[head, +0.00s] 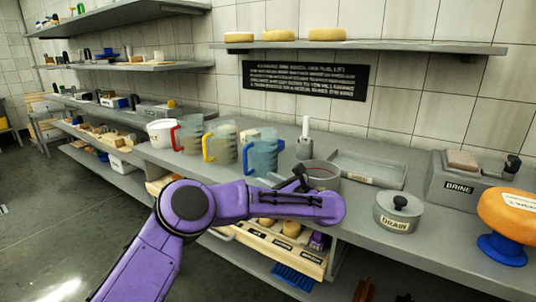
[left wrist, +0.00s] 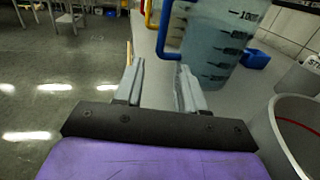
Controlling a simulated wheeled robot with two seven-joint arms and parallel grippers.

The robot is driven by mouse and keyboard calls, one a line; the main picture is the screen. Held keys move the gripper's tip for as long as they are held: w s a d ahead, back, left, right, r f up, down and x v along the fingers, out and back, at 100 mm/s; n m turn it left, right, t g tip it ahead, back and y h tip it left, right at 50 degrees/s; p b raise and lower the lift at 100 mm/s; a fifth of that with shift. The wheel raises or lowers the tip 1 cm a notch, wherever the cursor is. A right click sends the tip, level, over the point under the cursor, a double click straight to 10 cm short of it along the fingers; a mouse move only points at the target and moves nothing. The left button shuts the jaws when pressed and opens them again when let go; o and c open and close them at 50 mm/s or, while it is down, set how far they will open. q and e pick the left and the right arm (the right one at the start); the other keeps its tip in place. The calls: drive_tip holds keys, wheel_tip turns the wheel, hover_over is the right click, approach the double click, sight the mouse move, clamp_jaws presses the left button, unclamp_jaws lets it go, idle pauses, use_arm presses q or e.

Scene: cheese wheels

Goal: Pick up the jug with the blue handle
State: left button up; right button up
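The jug with the blue handle (head: 264,157) stands upright on the counter, the rightmost of three clear jugs. Its handle (head: 247,158) faces left. In the left wrist view the jug (left wrist: 215,38) is ahead and to the right, with its blue handle (left wrist: 163,38) just beyond the fingertips. My left gripper (left wrist: 160,68) is open, with nothing between its fingers. In the head view my left gripper (head: 300,178) shows only partly, above my purple arm and near the jug's right side. My right gripper is in neither view.
Jugs with yellow (head: 223,144) and red (head: 190,135) handles stand to the left, beside a white bucket (head: 160,133). A grey pot (head: 322,172) is close on the right.

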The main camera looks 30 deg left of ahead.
sight(246, 170)
use_arm(q)
drive_tip(key=shift+w+a, duration=0.15)
drive_tip(key=shift+w, duration=0.05)
drive_tip(key=x, duration=0.3)
drive_tip(key=p+x, duration=0.1)
drive_tip(key=x, duration=0.3)
drive_tip(key=r+p+x, duration=0.1)
drive_tip(key=x, duration=0.2)
drive_tip(key=shift+s+a, duration=0.1)
drive_tip(key=shift+a, duration=0.15)
drive_tip(key=shift+d, duration=0.1)
drive_tip(key=shift+c, duration=0.7)
clamp_jaws()
drive_tip(key=shift+r, duration=0.1)
